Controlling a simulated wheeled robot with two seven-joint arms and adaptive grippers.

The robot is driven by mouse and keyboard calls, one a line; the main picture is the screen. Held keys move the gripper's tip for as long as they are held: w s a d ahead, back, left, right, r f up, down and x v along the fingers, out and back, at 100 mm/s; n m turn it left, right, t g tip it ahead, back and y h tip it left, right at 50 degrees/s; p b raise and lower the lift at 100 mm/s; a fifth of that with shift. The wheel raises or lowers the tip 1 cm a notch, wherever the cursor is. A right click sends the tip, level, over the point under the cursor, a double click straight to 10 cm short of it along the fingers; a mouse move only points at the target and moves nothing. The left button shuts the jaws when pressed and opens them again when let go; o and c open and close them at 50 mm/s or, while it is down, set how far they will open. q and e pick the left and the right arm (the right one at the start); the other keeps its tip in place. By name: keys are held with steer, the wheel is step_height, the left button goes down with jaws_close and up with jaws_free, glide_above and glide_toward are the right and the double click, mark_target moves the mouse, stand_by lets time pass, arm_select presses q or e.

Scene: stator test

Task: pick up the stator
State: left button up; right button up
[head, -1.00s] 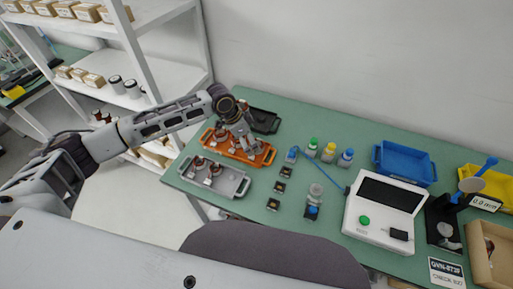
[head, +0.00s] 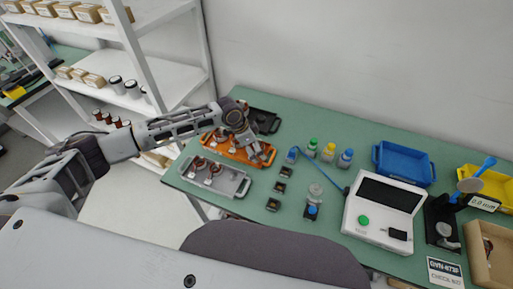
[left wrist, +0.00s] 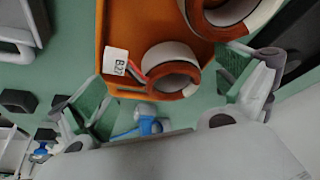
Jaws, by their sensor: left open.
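My left gripper (head: 260,157) is open over the right part of the orange tray (head: 225,149). In the left wrist view, its spread fingers (left wrist: 170,105) stand on either side of a copper-and-white stator (left wrist: 170,68) with red wires and a white tag (left wrist: 122,66). I cannot tell whether the fingers touch it. A second stator (left wrist: 222,15) lies beyond it in the orange tray. In the head view, the gripper hides part of the tray, and another stator (head: 220,138) shows at its left. The grey tray (head: 232,183) holds stators too. My right gripper is not in view.
A black tray (head: 266,120) lies behind the orange one. Small dark blocks (head: 279,188), several bottles (head: 329,152), a white tester (head: 383,211) and a blue bin (head: 405,163) stand to the right. A white shelf (head: 185,82) rises at the left.

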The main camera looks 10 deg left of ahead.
arm_select(q)
steer(key=shift+f, duration=0.1)
steer(key=c, duration=0.7)
steer(key=shift+s+f, duration=0.1)
steer(key=c, duration=1.1)
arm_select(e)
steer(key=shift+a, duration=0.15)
arm_select(q)
steer(key=shift+r, duration=0.5)
step_height(320, 180, up, 9)
steer(key=shift+r, duration=0.2)
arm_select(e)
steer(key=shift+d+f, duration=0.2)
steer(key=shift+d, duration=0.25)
